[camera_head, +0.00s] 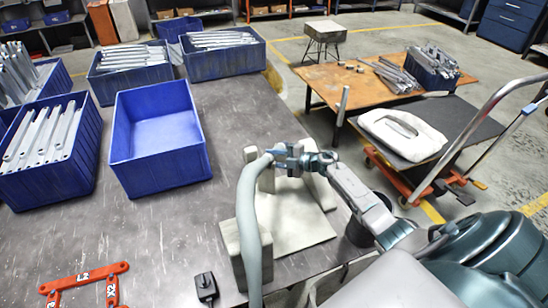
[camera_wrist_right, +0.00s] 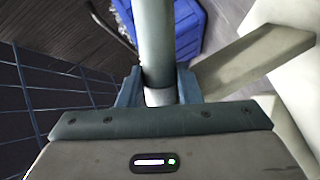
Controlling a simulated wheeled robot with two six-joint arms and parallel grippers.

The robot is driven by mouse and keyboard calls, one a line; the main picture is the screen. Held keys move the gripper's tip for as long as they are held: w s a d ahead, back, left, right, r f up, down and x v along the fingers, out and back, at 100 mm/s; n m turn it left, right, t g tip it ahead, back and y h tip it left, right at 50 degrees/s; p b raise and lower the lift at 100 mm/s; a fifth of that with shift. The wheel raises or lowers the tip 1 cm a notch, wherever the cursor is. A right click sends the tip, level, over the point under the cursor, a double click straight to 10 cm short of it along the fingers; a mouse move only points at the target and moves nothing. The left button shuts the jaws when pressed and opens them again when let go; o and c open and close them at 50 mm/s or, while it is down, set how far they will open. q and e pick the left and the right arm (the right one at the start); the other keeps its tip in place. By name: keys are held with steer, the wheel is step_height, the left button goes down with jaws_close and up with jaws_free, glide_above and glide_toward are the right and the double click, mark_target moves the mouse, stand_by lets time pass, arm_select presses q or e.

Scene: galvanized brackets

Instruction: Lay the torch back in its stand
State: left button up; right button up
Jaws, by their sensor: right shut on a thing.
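The torch (camera_head: 250,215) looks like a thick grey-green curved tube that runs down to the bottom edge in the head view. My right gripper (camera_head: 272,157) is shut on its upper end. In the right wrist view the torch (camera_wrist_right: 156,45) passes between the fingers, with a pale band at the grip. The stand (camera_head: 300,234) is a pale beige base with upright blocks, directly below and around the gripper. Part of the stand (camera_wrist_right: 250,62) also shows in the wrist view, beside the torch. Whether the torch touches the stand I cannot tell. My left gripper is out of view.
An empty blue bin (camera_head: 158,168) stands left of the stand, with several bins of metal brackets around it. A red bracket frame (camera_head: 84,284) and a small black box (camera_head: 205,285) lie near the front. A trolley (camera_head: 455,130) stands at right.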

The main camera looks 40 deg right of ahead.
steer(key=o, duration=0.9)
steer(key=shift+f, duration=0.1)
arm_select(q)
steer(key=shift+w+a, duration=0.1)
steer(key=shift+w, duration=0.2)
arm_select(e)
steer(key=shift+o, duration=0.4)
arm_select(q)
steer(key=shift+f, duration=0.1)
arm_select(e)
steer(key=shift+f, duration=0.1)
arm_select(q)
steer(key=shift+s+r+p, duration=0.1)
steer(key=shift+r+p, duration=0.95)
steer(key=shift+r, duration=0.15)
arm_select(e)
steer(key=v, duration=1.1)
steer(key=shift+w, duration=0.15)
